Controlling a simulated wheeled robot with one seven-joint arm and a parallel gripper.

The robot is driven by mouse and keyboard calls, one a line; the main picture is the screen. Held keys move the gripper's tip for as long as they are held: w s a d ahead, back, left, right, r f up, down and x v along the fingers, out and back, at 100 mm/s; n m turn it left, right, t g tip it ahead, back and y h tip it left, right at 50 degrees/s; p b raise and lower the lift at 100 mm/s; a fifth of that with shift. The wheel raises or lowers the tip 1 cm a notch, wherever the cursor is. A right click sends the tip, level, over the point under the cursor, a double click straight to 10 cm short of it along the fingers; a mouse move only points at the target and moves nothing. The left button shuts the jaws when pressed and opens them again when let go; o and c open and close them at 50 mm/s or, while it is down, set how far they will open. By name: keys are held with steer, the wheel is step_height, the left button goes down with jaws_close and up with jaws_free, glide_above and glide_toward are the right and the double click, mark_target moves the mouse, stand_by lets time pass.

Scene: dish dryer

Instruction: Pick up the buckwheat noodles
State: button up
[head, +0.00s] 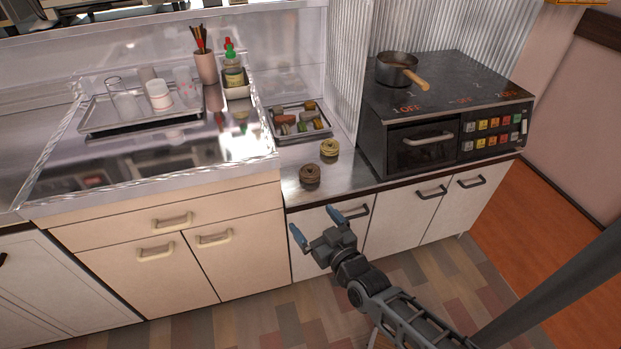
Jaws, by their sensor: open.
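Two small round noodle bundles sit on the steel counter. The brown one (310,174), which looks like the buckwheat noodles, is near the counter's front edge. A yellower bundle (329,148) sits just behind it to the right. My gripper (315,222) is open and empty, with blue fingertips spread apart. It is in front of the counter, below the brown bundle in the picture, and apart from it. Nothing hides either bundle.
A tray (300,136) of small colourful items lies behind the bundles. A black cooker (440,110) with a pot (397,70) stands to the right. At left, a raised steel surface holds a tray of glasses (140,122). The counter's front edge (335,199) lies between my gripper and the bundles.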

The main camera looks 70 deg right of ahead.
mark_target(308, 165)
steer(key=w+d+f+m+h, duration=0.1)
steer(key=w+d, duration=0.1)
steer(key=d, duration=0.3)
steer(key=w+d+f+m+g+h+b, duration=0.1)
steer(key=w+d, duration=0.1)
steer(key=d, duration=0.3)
steer(key=w+d+m+g+h+b, duration=0.1)
steer(key=w+d, duration=0.1)
steer(key=d, duration=0.3)
steer(key=shift+w+d+f+h, duration=0.15)
steer(key=shift+w+f+h, duration=0.15)
steer(key=shift+f, duration=0.1)
steer(key=shift+b+x, duration=0.95)
steer(key=shift+x, duration=1.8)
steer(key=c, duration=1)
steer(key=shift+r, duration=0.1)
